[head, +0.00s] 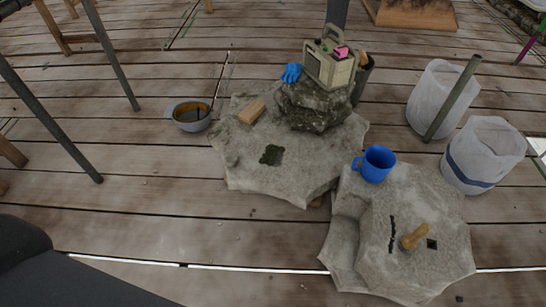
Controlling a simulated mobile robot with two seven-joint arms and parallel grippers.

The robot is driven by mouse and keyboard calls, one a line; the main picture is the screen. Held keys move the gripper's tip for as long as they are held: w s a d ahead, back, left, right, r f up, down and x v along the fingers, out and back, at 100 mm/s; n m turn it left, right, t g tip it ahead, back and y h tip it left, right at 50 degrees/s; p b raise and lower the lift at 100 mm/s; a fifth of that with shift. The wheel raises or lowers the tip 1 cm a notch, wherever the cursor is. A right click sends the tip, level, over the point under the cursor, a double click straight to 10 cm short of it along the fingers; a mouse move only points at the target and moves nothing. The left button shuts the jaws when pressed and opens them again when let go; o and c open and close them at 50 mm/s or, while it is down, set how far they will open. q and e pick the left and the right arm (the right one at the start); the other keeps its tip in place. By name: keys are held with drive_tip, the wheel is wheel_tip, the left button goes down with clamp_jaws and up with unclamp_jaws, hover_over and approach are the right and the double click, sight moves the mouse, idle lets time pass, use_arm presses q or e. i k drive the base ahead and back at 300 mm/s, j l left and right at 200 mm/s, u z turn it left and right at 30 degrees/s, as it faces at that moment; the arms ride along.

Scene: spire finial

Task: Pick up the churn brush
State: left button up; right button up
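A short tan wooden piece with a round end (414,237) sits on the front right stone block, next to a small dark square hole. It looks like a stubby handle and may be the churn brush, but its bristles cannot be made out. Neither of my grippers is in the head view. A dark part of my own body fills the lower left corner.
The front stone (375,270) also bears a blue mug (376,164). The rear stone (290,172) bears a wooden block (252,112), a blue glove-like item (291,73) and a beige boxy device (330,62). A grey bowl (191,115) and white sacks (483,155) stand beside. Front left planks are clear.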

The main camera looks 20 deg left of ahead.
sight(408, 242)
drive_tip(key=z, duration=0.9)
